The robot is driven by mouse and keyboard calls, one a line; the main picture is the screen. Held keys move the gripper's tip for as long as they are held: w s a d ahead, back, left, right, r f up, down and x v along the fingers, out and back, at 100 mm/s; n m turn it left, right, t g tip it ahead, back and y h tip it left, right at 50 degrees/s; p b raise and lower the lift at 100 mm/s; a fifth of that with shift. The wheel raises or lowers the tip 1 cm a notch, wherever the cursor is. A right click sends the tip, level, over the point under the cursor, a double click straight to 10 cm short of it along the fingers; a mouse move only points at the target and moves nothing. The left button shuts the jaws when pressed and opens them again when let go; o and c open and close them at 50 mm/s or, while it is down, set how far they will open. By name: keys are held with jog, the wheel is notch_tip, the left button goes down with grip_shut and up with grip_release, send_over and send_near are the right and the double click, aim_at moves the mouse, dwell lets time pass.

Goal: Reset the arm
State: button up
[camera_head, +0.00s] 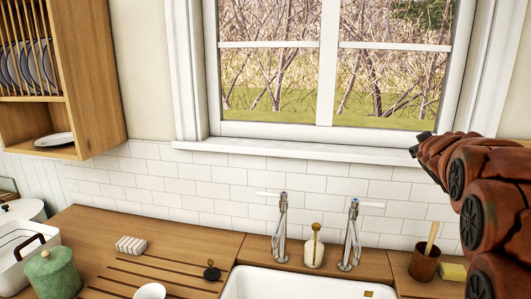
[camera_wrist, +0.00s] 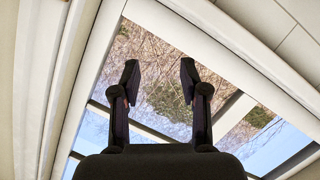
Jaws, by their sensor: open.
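My gripper shows in the wrist view (camera_wrist: 160,80) with its two dark fingers spread apart and nothing between them. Behind the fingers are the window panes and white frame, seen tilted. In the head view my reddish-brown arm (camera_head: 490,205) reaches in from the right edge, raised in front of the wall beside the window. The tip of the arm is near the window's lower right corner; the fingers cannot be made out clearly there.
Below are a white sink (camera_head: 300,284), two taps (camera_head: 281,228), a soap bottle (camera_head: 314,247), a brown cup (camera_head: 425,263) and a yellow sponge (camera_head: 453,272). A green jar (camera_head: 53,272) stands at left. A wooden shelf (camera_head: 95,75) with plates hangs upper left. The window (camera_head: 330,70) is behind.

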jog(key=s+a+f+m+g+y, duration=0.15)
jog(key=s+a+f+g, duration=0.35)
jog(key=s+f, duration=0.55)
jog(key=s+a+f+m+g+y, duration=0.15)
jog(key=s+a+f+g, duration=0.4)
jog(key=s, duration=0.85)
jog(key=s+a+f+g+y, duration=0.1)
jog(key=s+a+f, duration=0.2)
jog(key=s+a, duration=0.2)
jog(key=s+a+f+g+y, duration=0.1)
jog(key=s+a+f, duration=0.3)
jog(key=s, duration=0.8)
jog(key=s+a+f+n+g+y, duration=0.1)
jog(key=s+a+f+g, duration=0.2)
jog(key=s+a, duration=0.3)
jog(key=s, duration=0.3)
jog(key=shift+s+a+f, duration=0.2)
jog(key=shift+f, duration=0.05)
jog(key=shift+g, duration=0.25)
